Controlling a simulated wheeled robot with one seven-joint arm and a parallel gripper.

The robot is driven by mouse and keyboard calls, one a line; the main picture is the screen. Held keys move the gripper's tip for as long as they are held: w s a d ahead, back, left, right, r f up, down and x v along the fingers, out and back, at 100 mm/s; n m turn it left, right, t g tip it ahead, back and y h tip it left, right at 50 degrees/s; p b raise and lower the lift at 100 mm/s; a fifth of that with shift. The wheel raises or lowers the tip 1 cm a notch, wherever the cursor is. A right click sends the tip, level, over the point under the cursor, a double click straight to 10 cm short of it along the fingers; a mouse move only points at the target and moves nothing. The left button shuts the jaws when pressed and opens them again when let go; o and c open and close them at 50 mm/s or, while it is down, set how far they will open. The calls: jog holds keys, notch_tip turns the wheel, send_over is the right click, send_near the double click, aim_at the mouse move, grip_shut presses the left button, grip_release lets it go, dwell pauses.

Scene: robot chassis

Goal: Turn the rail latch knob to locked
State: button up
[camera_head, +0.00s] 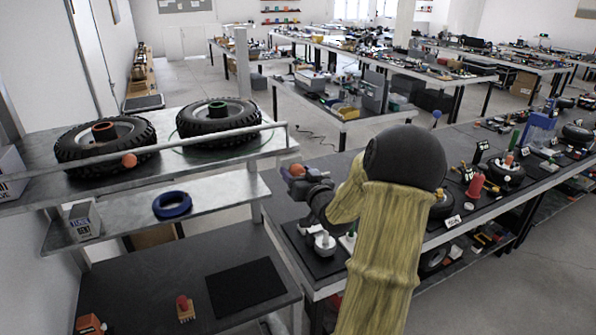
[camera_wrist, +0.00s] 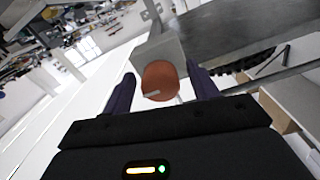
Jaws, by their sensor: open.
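An orange round knob (camera_wrist: 160,78) with a short pale mark near its lower edge sits in front of a grey block in the wrist view. My gripper (camera_wrist: 161,72) is open, with one dark purple finger on each side of the knob and visible gaps. In the head view the orange knob (camera_head: 297,169) shows at the tip of my gripper (camera_head: 296,180), near the right end of the shelf. A second orange knob (camera_head: 129,160) is on the front rail (camera_head: 215,139) at the left. I cannot tell how deep the knob lies between the fingers.
Two tyres (camera_head: 78,153) (camera_head: 245,110) lie on the upper shelf behind the rail. A blue ring (camera_head: 171,210) and a small box (camera_head: 84,226) are on the shelf below. A long workbench (camera_head: 470,205) with many parts runs to the right of my arm.

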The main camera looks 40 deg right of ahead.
jog(key=c, duration=1)
jog(key=shift+f+n+b, duration=0.15)
jog(key=shift+n+b, duration=0.35)
jog(key=shift+b, duration=0.55)
jog(key=n+b, duration=0.1)
jog(key=b, duration=0.2)
jog(key=shift+f+n, duration=0.15)
jog(key=shift+n, duration=0.25)
jog(key=n+b, duration=0.5)
jog(key=b, duration=0.3)
jog(key=n+b, duration=0.6)
jog(key=b, duration=0.2)
jog(key=shift+n, duration=0.3)
jog(key=shift+r+n+b, duration=0.15)
jog(key=shift+n+b, duration=0.7)
jog(key=shift+n, duration=0.1)
jog(key=shift+r+n+b, duration=0.1)
jog(key=shift+n+b, duration=0.7)
jog(key=shift+n, duration=0.15)
